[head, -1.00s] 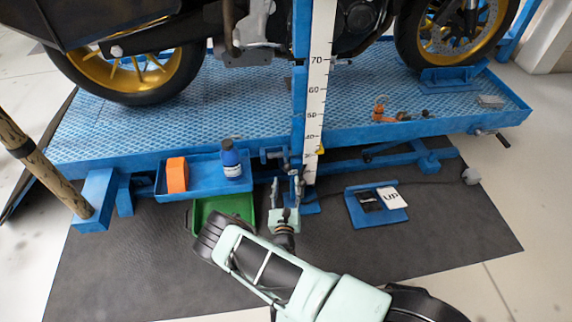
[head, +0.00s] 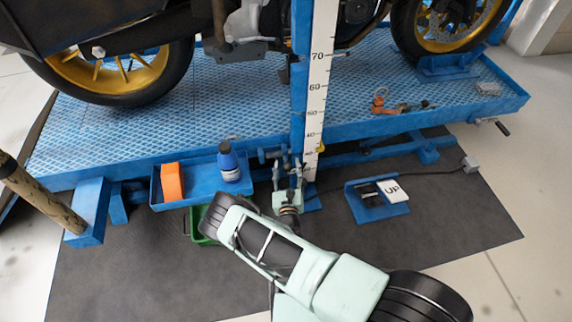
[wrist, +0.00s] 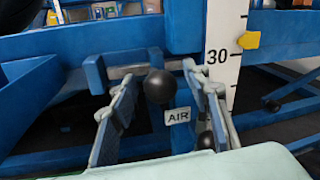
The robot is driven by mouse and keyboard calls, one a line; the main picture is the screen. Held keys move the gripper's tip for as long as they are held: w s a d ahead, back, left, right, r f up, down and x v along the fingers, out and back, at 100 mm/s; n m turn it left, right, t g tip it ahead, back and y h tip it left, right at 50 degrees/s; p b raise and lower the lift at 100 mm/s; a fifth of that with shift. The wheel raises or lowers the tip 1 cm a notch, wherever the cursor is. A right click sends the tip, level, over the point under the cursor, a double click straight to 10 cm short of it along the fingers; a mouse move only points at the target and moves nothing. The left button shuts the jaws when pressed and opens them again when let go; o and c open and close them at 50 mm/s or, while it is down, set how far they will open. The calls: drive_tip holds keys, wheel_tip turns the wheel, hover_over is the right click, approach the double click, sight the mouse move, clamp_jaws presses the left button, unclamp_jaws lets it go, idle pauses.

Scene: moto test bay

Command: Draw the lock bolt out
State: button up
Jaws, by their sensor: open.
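The lock bolt's round black knob (wrist: 160,86) faces me in the wrist view, in front of a grey bar (wrist: 128,70) on the blue lift frame. My gripper (wrist: 157,76) is open, with one finger left of the knob and one right of it. I see no contact between fingers and knob. The knob cannot be made out there.
An AIR label (wrist: 178,115) sits below right of the knob, and a second dark knob (wrist: 205,140) is partly behind my right finger. A blue tray (head: 205,190) with an orange block (head: 172,182) and blue bottle (head: 230,162) is left. A pedal marked UP (head: 392,191) is right.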

drive_tip(key=shift+c, duration=0.7)
clamp_jaws()
